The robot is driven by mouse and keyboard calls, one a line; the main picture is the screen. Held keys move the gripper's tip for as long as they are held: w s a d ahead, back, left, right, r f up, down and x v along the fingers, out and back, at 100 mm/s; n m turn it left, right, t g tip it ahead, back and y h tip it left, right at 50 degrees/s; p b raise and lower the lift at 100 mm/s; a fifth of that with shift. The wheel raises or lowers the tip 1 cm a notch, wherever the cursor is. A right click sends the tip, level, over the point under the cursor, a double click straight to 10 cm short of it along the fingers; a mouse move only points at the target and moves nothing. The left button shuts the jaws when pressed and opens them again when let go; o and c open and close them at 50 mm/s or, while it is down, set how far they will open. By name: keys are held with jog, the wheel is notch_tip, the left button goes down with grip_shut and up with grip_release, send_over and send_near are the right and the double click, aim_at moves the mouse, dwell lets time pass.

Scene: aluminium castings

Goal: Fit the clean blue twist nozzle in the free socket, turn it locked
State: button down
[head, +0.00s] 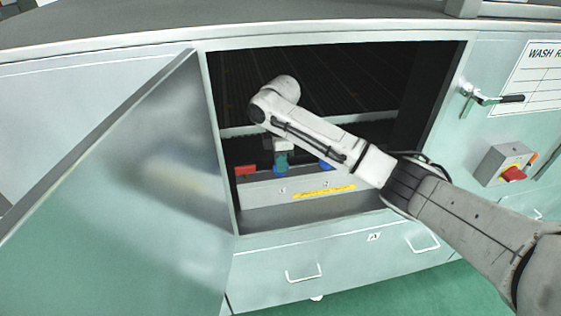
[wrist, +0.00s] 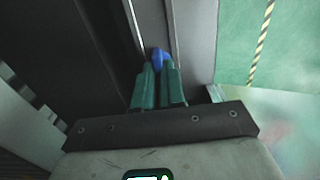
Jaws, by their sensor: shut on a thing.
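My gripper (head: 281,160) reaches through the open doorway, pointing down at the front rail. Its green fingers (wrist: 159,80) are shut on the blue twist nozzle (wrist: 158,57), whose tip shows between and beyond them in the wrist view. In the head view the held nozzle (head: 279,170) is a small blue patch below the fingers, at the rail's top. Whether it sits in a socket or just above one cannot be told; the fingers hide the socket. A second blue piece (head: 325,165) shows further right on the rail, partly behind my arm.
The pale rail (head: 300,187) carries a yellow label (head: 323,192). A red piece (head: 245,170) stands left of my gripper. The cabinet door (head: 130,180) stands open at left. The doorway's right edge (head: 440,90) is near my arm. A dark rack fills the space behind.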

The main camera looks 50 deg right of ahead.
jog(key=c, duration=1.1)
grip_release()
jog(key=shift+c, duration=0.2)
notch_tip(320, 180, up, 11)
jog(key=shift+b, duration=0.4)
jog(key=shift+f, duration=0.15)
